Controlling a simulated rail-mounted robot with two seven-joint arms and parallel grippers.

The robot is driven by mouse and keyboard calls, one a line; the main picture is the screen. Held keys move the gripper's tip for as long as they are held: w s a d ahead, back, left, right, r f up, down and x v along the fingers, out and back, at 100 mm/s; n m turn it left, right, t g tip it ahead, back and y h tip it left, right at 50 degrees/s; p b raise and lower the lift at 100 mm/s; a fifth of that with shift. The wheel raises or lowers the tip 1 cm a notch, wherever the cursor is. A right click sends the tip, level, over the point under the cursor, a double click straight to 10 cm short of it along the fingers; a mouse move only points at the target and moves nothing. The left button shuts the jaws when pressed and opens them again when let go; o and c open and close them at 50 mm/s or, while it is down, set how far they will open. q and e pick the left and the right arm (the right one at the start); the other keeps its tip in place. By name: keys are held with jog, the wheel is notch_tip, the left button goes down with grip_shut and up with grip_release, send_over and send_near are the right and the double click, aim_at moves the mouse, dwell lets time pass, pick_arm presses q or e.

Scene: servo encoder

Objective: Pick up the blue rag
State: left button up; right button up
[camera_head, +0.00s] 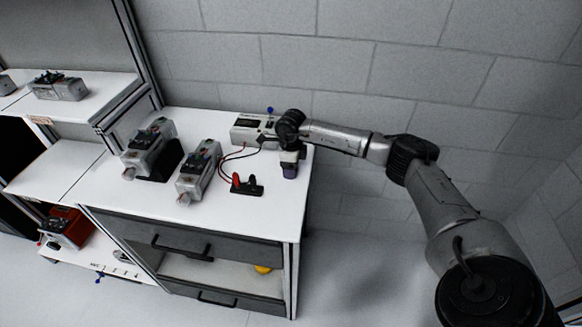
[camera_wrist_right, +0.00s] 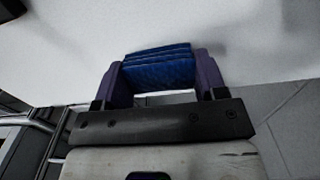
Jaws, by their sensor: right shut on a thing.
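The blue rag (camera_wrist_right: 158,68) shows in the right wrist view as a folded, layered blue cloth. It sits between the two purple fingers of my right gripper (camera_wrist_right: 160,76), which is shut on it. In the head view my right gripper (camera_head: 289,172) points down at the right end of the white tabletop. There the rag cannot be made out, as the gripper hides it. Whether the rag touches the tabletop cannot be told. My left gripper is not in view.
The white workbench (camera_head: 225,215) carries two grey servo motors (camera_head: 150,150) (camera_head: 199,170), a white power supply (camera_head: 246,129) and red and black clamps (camera_head: 246,186). A shelf unit (camera_head: 98,90) stands at left. The wall is behind; open floor lies right of the bench.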

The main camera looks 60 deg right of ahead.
jog(key=shift+r, duration=0.6)
jog(key=r, duration=0.3)
jog(key=shift+s+d+r+p, duration=0.1)
jog(key=shift+s+r+p, duration=0.1)
jog(key=shift+s+p, duration=0.2)
jog(key=s+r, duration=0.6)
jog(key=s, duration=0.4)
jog(key=shift+s+d+r, duration=0.15)
jog(key=shift+s+d, duration=0.25)
jog(key=shift+d, duration=0.05)
